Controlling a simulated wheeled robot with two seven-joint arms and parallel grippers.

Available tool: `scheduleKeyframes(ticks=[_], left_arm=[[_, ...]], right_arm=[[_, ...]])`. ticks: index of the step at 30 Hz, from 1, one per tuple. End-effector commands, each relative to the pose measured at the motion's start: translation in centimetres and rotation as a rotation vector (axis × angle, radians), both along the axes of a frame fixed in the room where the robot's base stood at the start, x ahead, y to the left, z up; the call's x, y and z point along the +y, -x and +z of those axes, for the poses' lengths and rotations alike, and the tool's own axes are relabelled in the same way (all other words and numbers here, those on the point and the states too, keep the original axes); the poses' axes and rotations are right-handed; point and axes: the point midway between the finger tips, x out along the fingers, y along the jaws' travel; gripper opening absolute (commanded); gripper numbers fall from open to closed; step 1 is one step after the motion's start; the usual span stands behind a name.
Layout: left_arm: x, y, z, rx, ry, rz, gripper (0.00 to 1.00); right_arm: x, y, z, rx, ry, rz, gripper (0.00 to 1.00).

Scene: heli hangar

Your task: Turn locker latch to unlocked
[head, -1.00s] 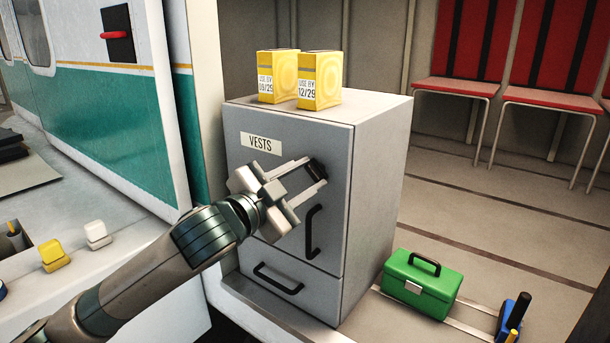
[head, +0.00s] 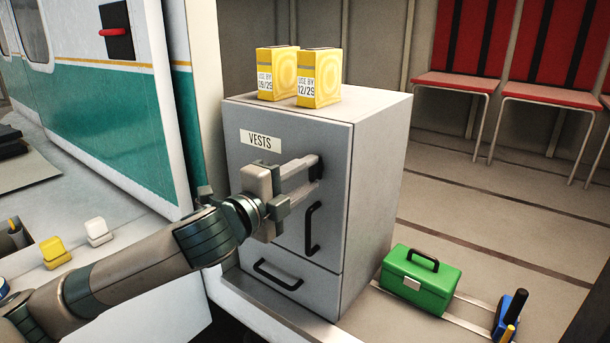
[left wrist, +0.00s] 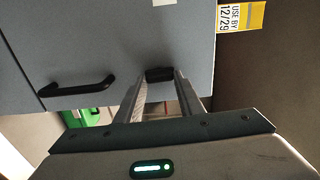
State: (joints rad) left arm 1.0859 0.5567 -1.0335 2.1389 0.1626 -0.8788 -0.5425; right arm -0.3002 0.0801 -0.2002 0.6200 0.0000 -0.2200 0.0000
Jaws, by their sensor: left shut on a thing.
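The grey locker (head: 290,220) carries a "VESTS" label and stands in the middle of the head view. Its small black latch (head: 320,168) is near the right edge of the door, above the black door handle (head: 312,229). My left gripper (head: 316,170) is shut on the latch, with a finger on either side of it. The left wrist view shows the latch (left wrist: 160,74) between the fingertips, roughly in line with the handle (left wrist: 76,87), so it looks about upright. The fingers partly hide the latch. My right gripper is not in view.
Yellow boxes (head: 318,78) stand on top of the locker. A lower black drawer handle (head: 278,276) is below the door. A green case (head: 422,284) sits on the floor to the right. Red seats (head: 460,86) line the back wall. A teal-and-white vehicle side (head: 120,120) is at left.

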Motion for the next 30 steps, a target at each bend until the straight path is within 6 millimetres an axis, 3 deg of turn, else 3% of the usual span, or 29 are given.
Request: scheduleKeyframes(ticks=[17, 18, 20, 30], left_arm=[[-0.01, 0.01, -0.06, -0.027, -0.037, 0.000, 0.12], [-0.02, 0.01, -0.06, -0.026, -0.036, 0.000, 0.41], [-0.01, 0.01, -0.06, -0.026, -0.037, 0.000, 0.53], [0.06, 0.07, -0.07, -0.026, -0.036, 0.000, 0.53]], right_arm=[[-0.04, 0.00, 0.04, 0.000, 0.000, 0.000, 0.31], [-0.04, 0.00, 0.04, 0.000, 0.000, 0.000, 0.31], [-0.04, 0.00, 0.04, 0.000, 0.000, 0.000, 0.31], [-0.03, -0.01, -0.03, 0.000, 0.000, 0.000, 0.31]])
